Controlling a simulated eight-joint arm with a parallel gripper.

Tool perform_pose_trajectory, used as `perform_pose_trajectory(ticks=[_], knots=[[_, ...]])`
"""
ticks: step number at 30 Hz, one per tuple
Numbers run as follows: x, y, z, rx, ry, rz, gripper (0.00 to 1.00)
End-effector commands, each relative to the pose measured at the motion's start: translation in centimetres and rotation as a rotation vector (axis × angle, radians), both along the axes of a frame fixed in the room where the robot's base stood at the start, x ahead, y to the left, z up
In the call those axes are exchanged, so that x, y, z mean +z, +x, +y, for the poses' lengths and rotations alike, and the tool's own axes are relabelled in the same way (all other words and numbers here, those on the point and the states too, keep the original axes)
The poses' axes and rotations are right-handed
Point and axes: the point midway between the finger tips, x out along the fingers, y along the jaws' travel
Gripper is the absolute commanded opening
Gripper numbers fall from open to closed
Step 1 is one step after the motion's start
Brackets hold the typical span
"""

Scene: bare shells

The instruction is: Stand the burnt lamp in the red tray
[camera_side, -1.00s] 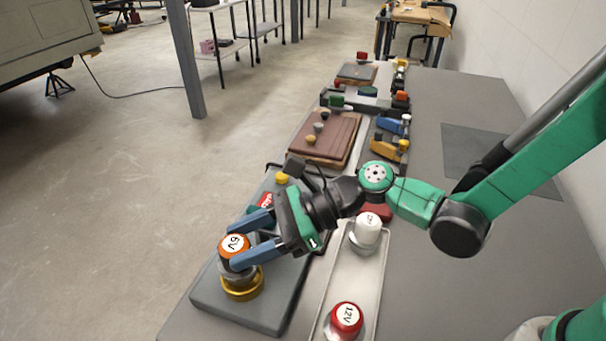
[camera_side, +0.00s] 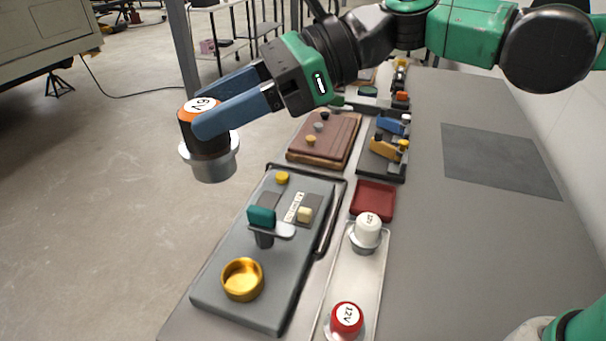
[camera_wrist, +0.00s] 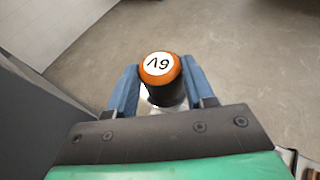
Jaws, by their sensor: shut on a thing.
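The lamp in my gripper (camera_side: 228,98) has an orange top marked 6V, a dark body and a silver base; this lamp (camera_side: 210,160) hangs upright in the air, high above the grey board. The wrist view shows the same lamp (camera_wrist: 160,75) between the two blue fingers. The red tray (camera_side: 373,201) lies empty on the bench, right of the board and behind the white lamp. The gold socket (camera_side: 242,280) on the board is open and empty.
A pale tray (camera_side: 352,280) holds a white 12V lamp (camera_side: 367,230) and a red 12V lamp (camera_side: 346,320). The grey board (camera_side: 215,293) carries a teal-handled switch (camera_side: 262,218). Blue and yellow clamps (camera_side: 388,145) stand behind the red tray. The bench's right side is clear.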

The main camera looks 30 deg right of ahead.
Motion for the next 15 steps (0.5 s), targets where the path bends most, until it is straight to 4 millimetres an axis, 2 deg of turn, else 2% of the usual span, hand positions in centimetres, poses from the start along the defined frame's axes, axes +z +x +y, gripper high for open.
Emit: perform_pose_trajectory(ticks=[2, 5, 8, 10, 15], knots=[[0.2, 0.6, -0.8, -0.008, -0.003, 0.002, 0.0], [0.1, 2.2, -3.1, -0.024, -0.011, 0.004, 0.0], [-0.4, 4.3, -6.9, -0.045, -0.02, 0.009, 0.0], [-0.8, 5.6, -10.1, -0.06, -0.023, 0.012, 0.0], [-1.5, 7.1, -18.1, -0.087, -0.02, 0.012, 0.0]])
